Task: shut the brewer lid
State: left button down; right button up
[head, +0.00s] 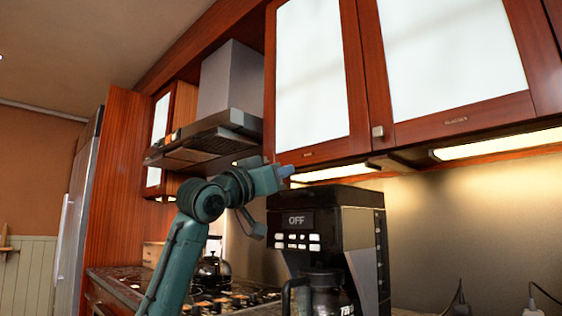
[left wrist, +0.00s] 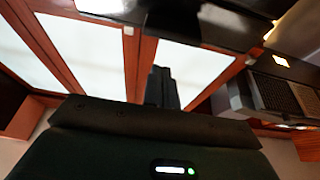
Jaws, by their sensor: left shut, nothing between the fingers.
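The black brewer (head: 359,228) stands on the counter at the lower right of the head view, with an "OFF" display and several white buttons on its front. Its top edge looks flat from this low angle; I cannot make out the lid apart from the body or tell its angle. My left gripper (head: 287,171) is beside the upper left of the brewer in the picture, slightly above its top edge, shut and empty. Its dark fingers also show in the left wrist view (left wrist: 163,88). My right gripper is not in view.
Wooden wall cabinets with white panels (head: 314,75) hang above the brewer. A range hood (head: 205,138) is at left, over a stove with a kettle (head: 212,270). A carafe (head: 322,292) sits at the brewer's front. Cords and plugs (head: 533,311) are at lower right.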

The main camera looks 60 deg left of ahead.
pick_arm(q)
jog(key=b+v, duration=0.3)
jog(key=v, duration=0.6)
jog(key=shift+s+r+b, duration=0.2)
jog(key=shift+s+b, duration=0.2)
jog(key=shift+s, duration=0.05)
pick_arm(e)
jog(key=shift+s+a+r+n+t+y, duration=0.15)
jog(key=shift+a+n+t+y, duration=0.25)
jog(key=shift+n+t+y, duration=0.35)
pick_arm(q)
jog(key=shift+d, duration=0.15)
